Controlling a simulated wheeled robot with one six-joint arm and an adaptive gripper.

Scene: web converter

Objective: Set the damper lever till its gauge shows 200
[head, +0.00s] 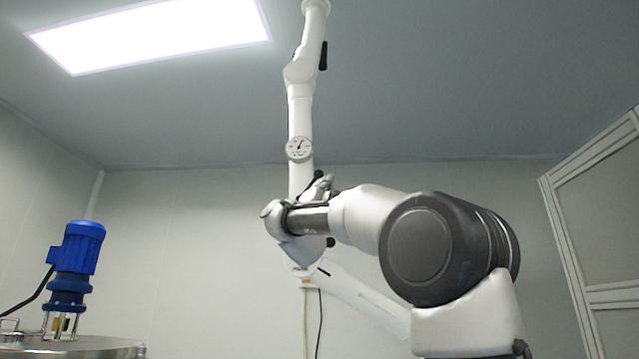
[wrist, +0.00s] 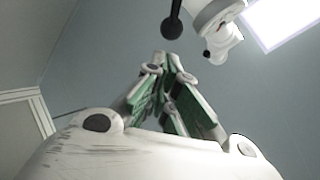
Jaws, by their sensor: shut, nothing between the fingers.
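The white jointed duct (head: 301,110) hangs from the ceiling, with a round white gauge (head: 299,148) on it. The gauge's needle points up and slightly right; its numbers are too small to read. My gripper (head: 325,183) is just below the gauge, close to the duct, and partly hidden by my arm. In the wrist view my gripper (wrist: 165,60) is shut and empty, its tips together. A black ball-ended lever (wrist: 172,27), seemingly the damper lever, stands just beyond the tips with a small apparent gap. The duct (wrist: 213,15) is to its right.
A blue motor (head: 76,255) stands on a metal vessel (head: 85,347) at lower left. A framed panel (head: 600,230) is at right. A ceiling light (head: 150,35) is above left. The space left of the duct looks open.

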